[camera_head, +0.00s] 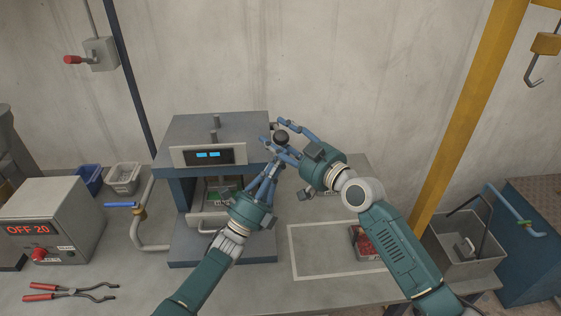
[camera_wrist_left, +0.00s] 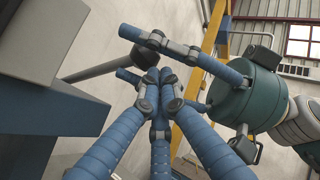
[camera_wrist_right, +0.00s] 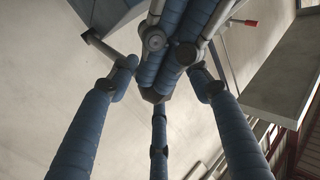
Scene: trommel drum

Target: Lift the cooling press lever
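The cooling press (camera_head: 222,140) stands left of centre in the head view, with a lit blue display. Its lever ends in a dark knob (camera_head: 281,137) at its right side; the lever rod (camera_wrist_left: 98,70) also shows in the left wrist view. My left gripper (camera_head: 274,158) reaches up from below with its fingers drawn together, tips close by the knob; I see nothing between them. My right gripper (camera_head: 279,138) comes from the right with fingers spread around the knob and the left fingertips. In the right wrist view its fingers (camera_wrist_right: 160,85) are apart. Contact with the knob is unclear.
A control box (camera_head: 50,222) reading OFF 20 and tongs (camera_head: 70,292) are at the left. Blue (camera_head: 88,179) and grey (camera_head: 123,177) bins stand behind. A small tray (camera_head: 364,238) with red contents lies beside my right arm. A yellow post (camera_head: 470,110) rises at right.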

